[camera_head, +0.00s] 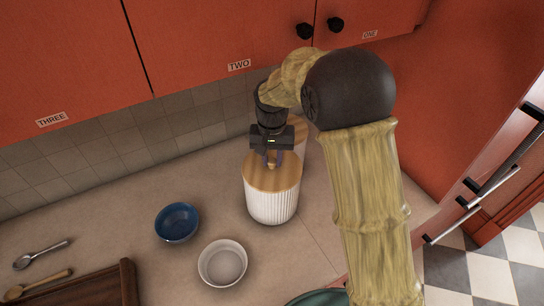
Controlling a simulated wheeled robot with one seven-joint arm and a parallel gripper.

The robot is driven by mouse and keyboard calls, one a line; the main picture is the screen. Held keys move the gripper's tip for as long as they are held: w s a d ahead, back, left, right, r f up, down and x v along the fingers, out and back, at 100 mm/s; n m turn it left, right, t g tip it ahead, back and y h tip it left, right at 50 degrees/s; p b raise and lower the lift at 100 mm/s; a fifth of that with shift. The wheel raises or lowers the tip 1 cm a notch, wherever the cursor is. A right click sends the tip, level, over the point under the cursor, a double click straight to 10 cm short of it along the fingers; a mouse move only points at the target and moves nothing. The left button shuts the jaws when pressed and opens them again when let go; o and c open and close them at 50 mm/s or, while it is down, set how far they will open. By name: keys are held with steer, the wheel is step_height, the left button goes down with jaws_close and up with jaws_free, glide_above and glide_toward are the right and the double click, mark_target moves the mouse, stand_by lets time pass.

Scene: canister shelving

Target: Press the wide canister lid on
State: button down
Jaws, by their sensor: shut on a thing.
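A wide white ribbed canister (271,207) stands upright on the counter, right of the middle. Its round wooden lid (258,181) lies over the canister's top and looks level, with no clear gap at the front rim. My gripper (271,163) points down above the lid and is shut on the lid's small knob (271,166). The exact contact at the fingertips is small and partly hidden. A second canister with a wooden lid (300,131) stands behind, partly hidden by my gripper and arm.
A blue bowl (177,223) and a white bowl (223,264) stand left of the canister. A metal spoon (38,256), a wooden spoon (36,284) and a dark wooden tray (128,284) lie at the lower left. Red cabinets (200,40) hang over the counter. A teal rim (318,298) shows at the bottom.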

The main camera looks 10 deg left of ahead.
stand_by(0.3)
steer(key=c, duration=0.7)
jaws_free()
steer(key=shift+o, duration=0.2)
steer(key=shift+r, duration=0.1)
steer(key=shift+r+p, duration=2.9)
steer(key=shift+r, duration=0.6)
steer(key=shift+d+f, duration=0.1)
